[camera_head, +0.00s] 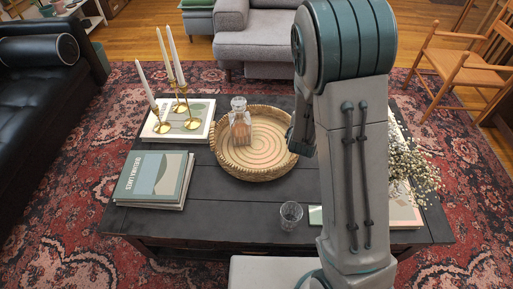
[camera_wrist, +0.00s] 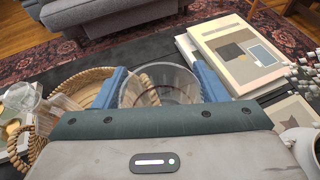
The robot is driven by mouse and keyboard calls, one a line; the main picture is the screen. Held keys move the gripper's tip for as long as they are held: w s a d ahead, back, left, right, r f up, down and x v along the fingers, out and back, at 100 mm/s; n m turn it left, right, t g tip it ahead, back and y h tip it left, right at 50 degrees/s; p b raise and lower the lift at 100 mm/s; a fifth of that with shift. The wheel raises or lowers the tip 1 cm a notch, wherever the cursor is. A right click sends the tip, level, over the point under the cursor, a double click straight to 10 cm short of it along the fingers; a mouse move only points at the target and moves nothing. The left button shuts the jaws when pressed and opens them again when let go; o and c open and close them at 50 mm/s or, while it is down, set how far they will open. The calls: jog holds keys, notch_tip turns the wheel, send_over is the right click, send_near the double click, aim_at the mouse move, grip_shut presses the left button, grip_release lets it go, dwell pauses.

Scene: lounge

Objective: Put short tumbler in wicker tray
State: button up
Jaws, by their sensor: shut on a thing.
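A clear glass tumbler (camera_wrist: 158,92) stands between the two blue fingers of my gripper (camera_wrist: 163,88) in the wrist view; the fingers are shut on it. In the head view my gripper (camera_head: 302,132) is by the right side of the round wicker tray (camera_head: 256,174), and my arm hides the held glass. The tray's rim (camera_wrist: 97,74) shows left of and partly behind the glass in the wrist view. A glass decanter with amber liquid (camera_head: 240,127) stands in the tray toward its back left. Another clear glass (camera_head: 291,215) stands on the table in front of the tray.
The dark coffee table (camera_head: 235,226) holds stacked books (camera_head: 152,180) at left and brass candlesticks (camera_head: 182,108) on a book behind them. White flowers (camera_head: 415,165) and books (camera_wrist: 240,50) are at the right. The tray's middle and front are free.

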notch_tip(320, 180, down, 10)
jog(key=w+d+b, duration=0.1)
jog(key=b, duration=0.3)
jog(key=w+a+f+b, duration=0.1)
jog(key=w+a+f, duration=0.1)
jog(key=a+f, duration=0.1)
jog(key=w+a+f+b, duration=0.1)
jog(key=w+a+f, duration=0.1)
jog(key=a+f, duration=0.1)
jog(key=w+a+f+b, duration=0.1)
jog(key=a+f, duration=0.3)
jog(key=f, duration=0.1)
jog(key=shift+w+f+b, duration=0.15)
jog(key=shift+w+b, duration=0.2)
jog(key=shift+w, duration=0.05)
jog(key=o, duration=0.7)
jog(key=shift+f, duration=0.1)
jog(key=o, duration=0.5)
jog(key=shift+c, duration=0.2)
